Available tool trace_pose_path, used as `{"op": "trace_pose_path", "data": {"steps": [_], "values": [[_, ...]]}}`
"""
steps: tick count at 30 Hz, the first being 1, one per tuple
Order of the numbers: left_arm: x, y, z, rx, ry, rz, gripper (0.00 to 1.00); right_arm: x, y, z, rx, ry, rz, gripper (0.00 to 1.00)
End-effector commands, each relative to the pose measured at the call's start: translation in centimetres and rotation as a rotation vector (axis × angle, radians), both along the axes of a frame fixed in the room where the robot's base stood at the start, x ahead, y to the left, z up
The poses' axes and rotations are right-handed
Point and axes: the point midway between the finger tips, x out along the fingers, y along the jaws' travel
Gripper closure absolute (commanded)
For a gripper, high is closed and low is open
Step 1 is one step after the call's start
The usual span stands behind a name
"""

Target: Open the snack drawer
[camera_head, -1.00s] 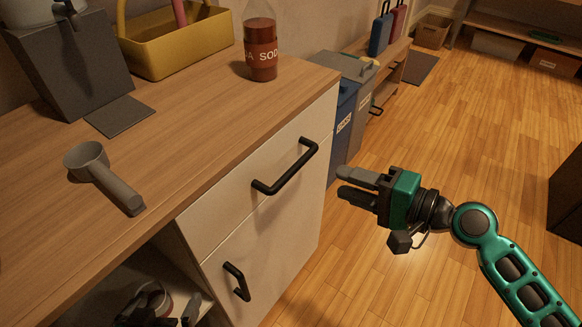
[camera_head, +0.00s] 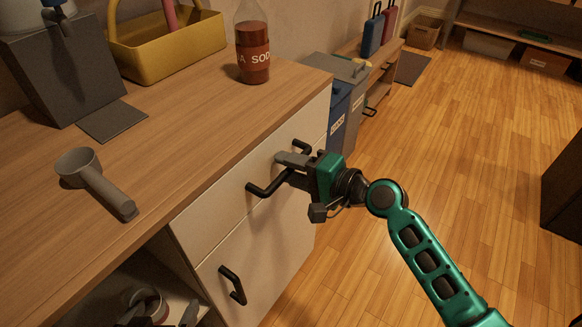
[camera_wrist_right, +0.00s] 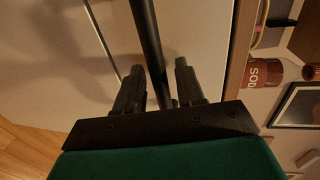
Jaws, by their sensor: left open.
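The white top drawer (camera_head: 215,207) under the counter is shut, with a black bar handle (camera_head: 262,190) on its front. No label shows on it. My right gripper (camera_head: 285,167) reaches the handle from the right. In the right wrist view its fingers (camera_wrist_right: 160,88) stand apart on either side of the handle bar (camera_wrist_right: 147,40), with a visible gap, so it looks open around the bar.
Below is another white front (camera_head: 258,262) with a black handle (camera_head: 232,284). On the counter (camera_head: 190,130) are a soda bottle (camera_head: 253,55), a yellow caddy (camera_head: 170,50) and a grey scoop-like tool (camera_head: 98,188). Bins (camera_head: 340,110) stand beyond.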

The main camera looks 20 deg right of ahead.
Motion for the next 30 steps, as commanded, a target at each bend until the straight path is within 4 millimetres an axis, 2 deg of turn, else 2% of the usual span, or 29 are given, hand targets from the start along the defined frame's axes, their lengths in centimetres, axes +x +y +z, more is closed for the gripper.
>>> {"op": "trace_pose_path", "data": {"steps": [2, 14, 30], "values": [[-0.01, 0.05, -0.02, 0.002, 0.001, -0.001, 0.0, -0.01, 0.0, 0.0, 0.0, 0.0, 0.0, 0.62], [-0.03, 0.27, -0.08, 0.011, 0.0, -0.006, 0.0, -0.04, -0.03, 0.0, 0.0, 0.0, 0.0, 0.99], [0.14, 0.25, 0.06, 0.01, -0.004, -0.006, 0.0, -0.15, -0.13, -0.04, -0.002, 0.001, 0.0, 1.0]]}}
